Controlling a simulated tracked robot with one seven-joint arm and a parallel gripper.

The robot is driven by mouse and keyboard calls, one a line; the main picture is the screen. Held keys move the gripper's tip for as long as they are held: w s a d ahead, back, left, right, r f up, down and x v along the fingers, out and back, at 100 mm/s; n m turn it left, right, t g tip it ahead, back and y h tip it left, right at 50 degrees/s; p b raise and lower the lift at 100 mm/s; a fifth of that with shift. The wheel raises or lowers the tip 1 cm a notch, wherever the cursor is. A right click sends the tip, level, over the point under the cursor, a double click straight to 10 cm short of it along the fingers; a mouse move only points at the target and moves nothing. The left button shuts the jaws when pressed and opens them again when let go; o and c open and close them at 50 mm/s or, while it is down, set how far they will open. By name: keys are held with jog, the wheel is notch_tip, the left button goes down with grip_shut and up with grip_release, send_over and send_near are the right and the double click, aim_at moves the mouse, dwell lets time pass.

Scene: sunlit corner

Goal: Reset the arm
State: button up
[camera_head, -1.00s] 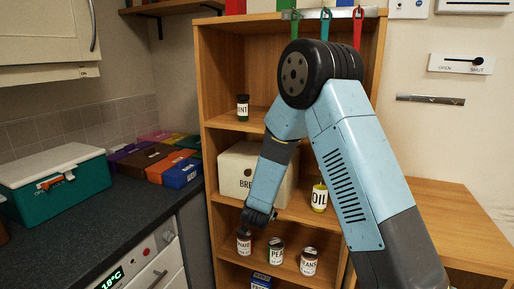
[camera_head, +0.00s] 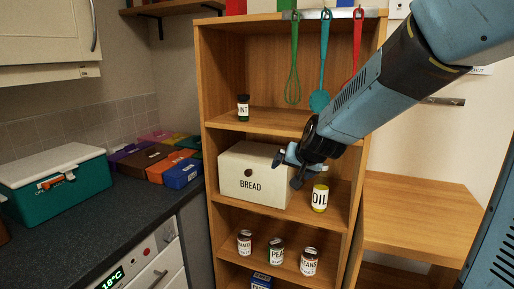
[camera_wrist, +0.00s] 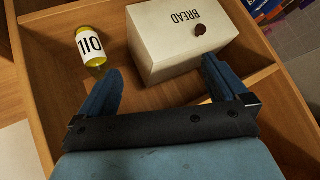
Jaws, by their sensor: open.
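My gripper (camera_head: 287,172) is in front of the wooden shelf unit, before the right side of the bread box. In the wrist view its two blue fingers (camera_wrist: 157,78) are spread apart with nothing between them. My arm reaches in from the upper right in the head view. The cream bread box (camera_head: 242,182) stands on the middle shelf and also shows in the wrist view (camera_wrist: 165,45).
Several cans, including a peas can (camera_head: 276,251), stand on the shelf below. A mint jar (camera_head: 243,108) stands above. Utensils such as a teal spatula (camera_head: 321,60) hang at the top. A teal box (camera_head: 58,183) sits on the left counter. The wooden side table (camera_head: 420,215) is bare.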

jog(key=s+d+r+g, duration=0.1)
jog(key=s+d, duration=0.3)
jog(key=s, duration=0.4)
jog(key=s+d+r+n+g+h, duration=0.1)
jog(key=s+d+r, duration=0.2)
jog(key=s, duration=0.6)
jog(key=s+d+r+n+g+h, duration=0.1)
jog(key=s+d+r, duration=0.1)
jog(key=s+d, duration=0.3)
jog(key=s, duration=0.3)
jog(key=shift+s+d+r, duration=0.2)
jog(key=shift+s+d, duration=0.1)
jog(key=shift+d, duration=0.1)
